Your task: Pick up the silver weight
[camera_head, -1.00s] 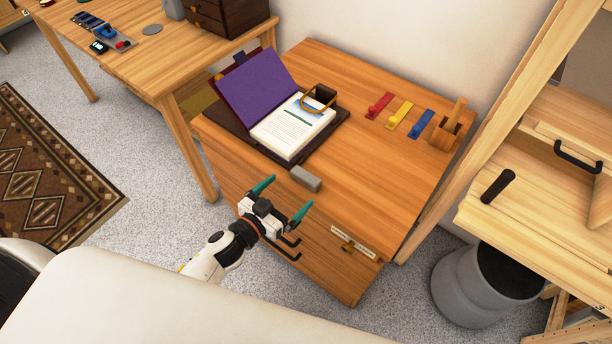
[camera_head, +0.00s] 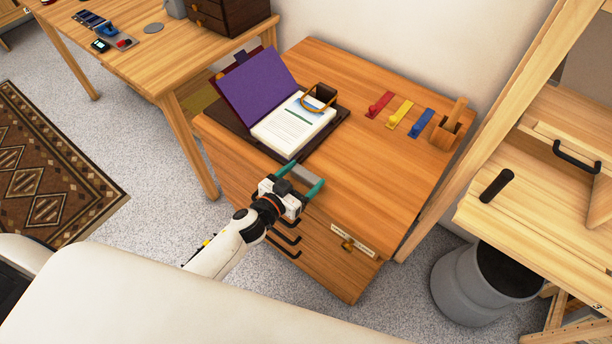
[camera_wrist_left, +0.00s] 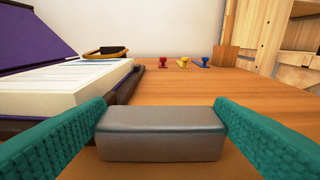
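The silver weight (camera_head: 307,176) is a small grey block on the wooden cabinet top, near its front edge and beside the open book. In the left wrist view the weight (camera_wrist_left: 161,134) lies lengthwise across the space between the two teal fingers. My left gripper (camera_head: 302,178) is open, with one finger at each end of the weight. The left finger looks very near or touching it in the wrist view; I cannot tell whether either makes contact. The gripper body hides part of the weight in the head view. My right gripper is not in view.
An open book (camera_head: 293,125) with a purple cover lies just behind the weight. Red (camera_head: 379,104), yellow (camera_head: 399,114) and blue (camera_head: 421,123) knobbed pieces and a wooden holder (camera_head: 445,132) stand farther right. The cabinet top (camera_head: 370,175) right of the weight is clear.

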